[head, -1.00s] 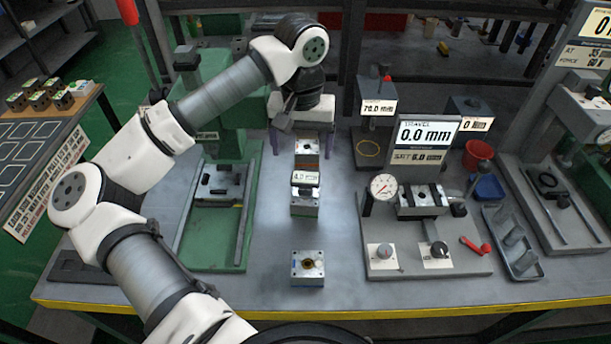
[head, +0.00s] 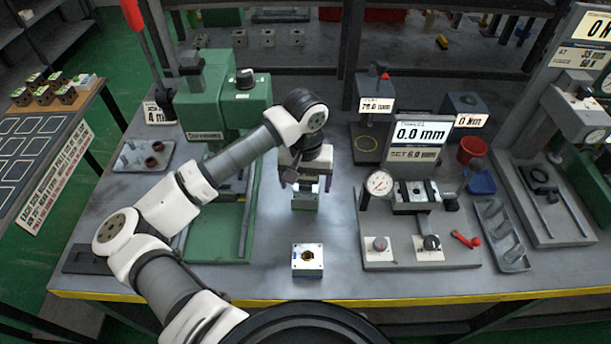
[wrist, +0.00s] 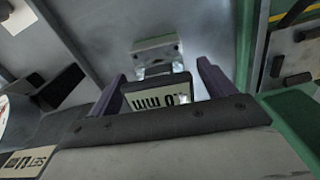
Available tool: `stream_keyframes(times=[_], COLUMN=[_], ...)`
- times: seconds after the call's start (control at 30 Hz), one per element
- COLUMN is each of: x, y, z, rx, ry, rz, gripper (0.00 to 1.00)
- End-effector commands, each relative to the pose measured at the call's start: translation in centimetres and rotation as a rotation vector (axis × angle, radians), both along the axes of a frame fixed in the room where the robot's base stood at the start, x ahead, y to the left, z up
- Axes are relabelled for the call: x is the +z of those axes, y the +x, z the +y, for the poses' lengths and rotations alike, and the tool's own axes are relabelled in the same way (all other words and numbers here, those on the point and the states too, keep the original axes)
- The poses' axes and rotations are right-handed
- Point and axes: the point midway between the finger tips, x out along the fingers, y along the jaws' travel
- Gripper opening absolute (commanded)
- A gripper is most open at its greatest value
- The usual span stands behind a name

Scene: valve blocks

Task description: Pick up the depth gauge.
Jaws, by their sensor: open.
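The depth gauge (wrist: 158,93) is a dark-framed unit with a pale display ending in ".0 mm"; its first digit is cut off in the wrist view. It shows between the two purple fingers of my open gripper (wrist: 165,80), with a finger on either side. I cannot tell whether the fingers touch it. In the head view my gripper (head: 303,186) is directly over the gauge and hides most of it. The gauge is at a metal valve block (head: 305,203) on the grey bench, whose lower part shows under my gripper.
Another valve block (head: 307,261) stands alone nearer the bench's front edge. A green press (head: 225,100) is to the left of my gripper. A travel-test fixture (head: 420,225) with a dial and a 0.0 mm display is to the right. Bench surface around the front block is clear.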

Motion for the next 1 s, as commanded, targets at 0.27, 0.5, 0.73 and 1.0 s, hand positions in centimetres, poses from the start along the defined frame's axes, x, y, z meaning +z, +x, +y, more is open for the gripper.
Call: stream_keyframes(times=[0.27, 0.5, 0.73, 1.0], x=[-0.1, -0.07, -0.03, 0.73], y=[0.02, 0.02, 0.03, 0.13], z=[0.0, 0.0, 0.0, 0.05], rx=[0.0, 0.0, 0.0, 0.001], ry=[0.0, 0.0, 0.0, 0.002], rz=[0.0, -0.001, -0.001, -0.004], gripper=[0.74, 0.43, 0.26, 0.26])
